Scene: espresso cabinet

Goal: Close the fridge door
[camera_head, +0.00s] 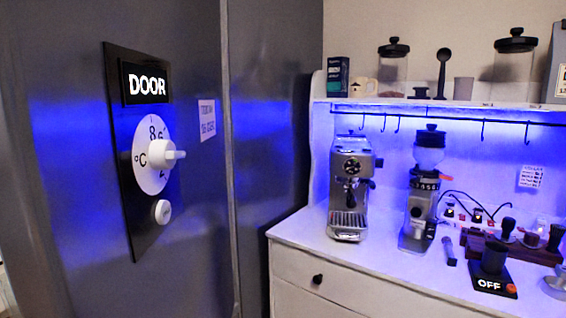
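The fridge (275,150) fills the left half of the view with grey, brushed-metal surfaces that reflect blue light. The broad front surface, which I take to be the fridge door (75,240), carries a black panel (140,225) with the word DOOR, a white dial (152,155) with a knob, and a small white button (162,212). A pale vertical edge (230,150) runs between this surface and the metal to its right. I cannot tell from this view how far the door stands open. No door handle shows. My gripper is not in view.
A white cabinet (290,285) stands right of the fridge. On it are an espresso machine (350,190), a grinder (420,205) and a scale (492,278) reading OFF. Jars and a mug (364,87) stand on its upper shelf. The floor is barely visible.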

